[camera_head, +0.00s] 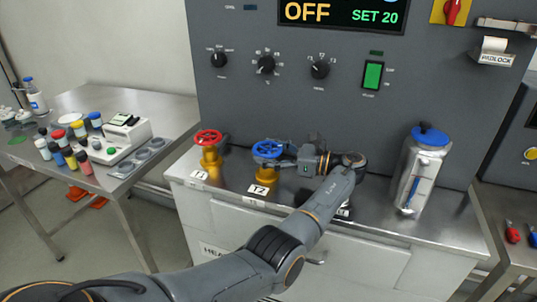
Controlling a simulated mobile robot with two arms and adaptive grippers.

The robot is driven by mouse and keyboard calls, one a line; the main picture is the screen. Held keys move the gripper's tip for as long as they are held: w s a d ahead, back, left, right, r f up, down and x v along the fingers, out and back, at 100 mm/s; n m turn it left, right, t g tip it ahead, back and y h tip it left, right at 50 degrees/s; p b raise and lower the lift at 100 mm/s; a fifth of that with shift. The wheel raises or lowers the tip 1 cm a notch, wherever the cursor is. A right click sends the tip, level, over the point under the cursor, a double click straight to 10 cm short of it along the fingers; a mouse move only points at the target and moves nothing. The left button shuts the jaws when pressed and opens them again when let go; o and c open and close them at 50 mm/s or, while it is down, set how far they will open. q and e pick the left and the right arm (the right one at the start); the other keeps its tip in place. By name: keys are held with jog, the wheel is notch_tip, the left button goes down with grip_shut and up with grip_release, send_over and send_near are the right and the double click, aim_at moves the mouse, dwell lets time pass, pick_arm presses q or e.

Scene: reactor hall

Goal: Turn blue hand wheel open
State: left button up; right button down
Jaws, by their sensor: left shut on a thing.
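The blue hand wheel (268,149) sits on a brass valve (265,180) with the label T2, on the steel counter under the grey control panel. My left gripper (287,151) reaches it from the right and is shut on the wheel's right side. The fingertips are small here, and their exact contact with the rim is hard to see. The wrist and forearm come up from the lower left and bend back towards the wheel. My right gripper is not in view.
A red hand wheel (208,137) on a similar valve stands left of the blue one. The panel (235,105) rises close behind. A side table (90,100) with several small jars is at left.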

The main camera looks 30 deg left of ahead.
aim_at(267, 147)
pick_arm(q)
jog(key=o, duration=1.2)
jog(key=shift+a, duration=0.15)
jog(key=shift+c, duration=0.2)
notch_tip(267, 147, up, 10)
